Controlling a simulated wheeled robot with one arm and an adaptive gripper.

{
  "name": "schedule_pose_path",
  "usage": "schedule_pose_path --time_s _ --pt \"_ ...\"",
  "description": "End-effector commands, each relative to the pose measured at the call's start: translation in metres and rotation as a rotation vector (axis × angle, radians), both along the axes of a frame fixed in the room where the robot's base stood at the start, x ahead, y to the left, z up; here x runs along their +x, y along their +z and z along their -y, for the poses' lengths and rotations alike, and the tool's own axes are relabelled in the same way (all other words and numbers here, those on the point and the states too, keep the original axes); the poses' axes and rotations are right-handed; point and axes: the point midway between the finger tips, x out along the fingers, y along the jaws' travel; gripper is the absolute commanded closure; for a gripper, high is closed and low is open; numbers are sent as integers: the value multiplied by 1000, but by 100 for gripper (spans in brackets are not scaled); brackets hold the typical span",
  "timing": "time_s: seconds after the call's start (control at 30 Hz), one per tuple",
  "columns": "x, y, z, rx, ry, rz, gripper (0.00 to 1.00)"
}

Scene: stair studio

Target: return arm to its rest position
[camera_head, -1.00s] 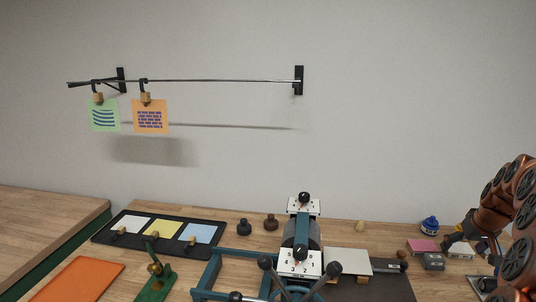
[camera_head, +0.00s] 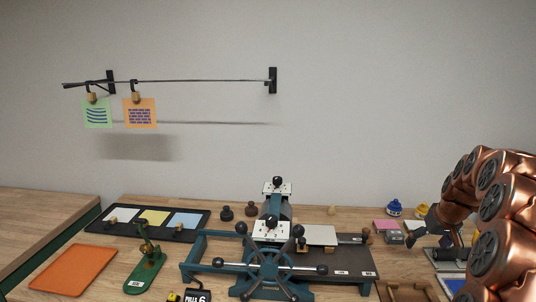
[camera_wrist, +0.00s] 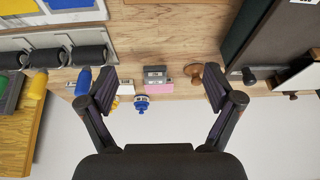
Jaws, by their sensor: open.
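My gripper (camera_wrist: 158,92) is open and empty in the wrist view, its two dark fingers wide apart. Between and beyond them, a pink pad (camera_wrist: 158,88), a grey block (camera_wrist: 155,74) and a blue-capped bottle (camera_wrist: 141,104) lie on the wooden bench, apart from the fingers. In the head view my copper-coloured arm is at the right edge, with the gripper (camera_head: 425,220) low over the bench's right part, partly hidden by the arm. The pink pad (camera_head: 385,225) and blue bottle (camera_head: 394,208) show just left of it.
A teal press with a spoked wheel (camera_head: 268,268) stands mid-bench. A black tray (camera_head: 100,223) of coloured cards, an orange tray (camera_head: 72,270) and a green stamp stand (camera_head: 146,275) are at left. A wall rail (camera_head: 190,80) holds two hanging cards. The wall above the right side is clear.

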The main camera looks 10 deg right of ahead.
Motion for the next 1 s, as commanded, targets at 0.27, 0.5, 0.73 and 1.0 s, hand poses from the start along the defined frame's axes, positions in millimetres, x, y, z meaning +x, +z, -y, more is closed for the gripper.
schedule_pose_path --time_s 0.27,0.5,0.73,1.0 --pt "-1 7 -74 37 65 -42 9" --pt "-26 14 -176 76 146 -120 9" --pt "-81 12 -266 99 212 -224 9" --pt "-167 2 -339 91 259 -348 9"
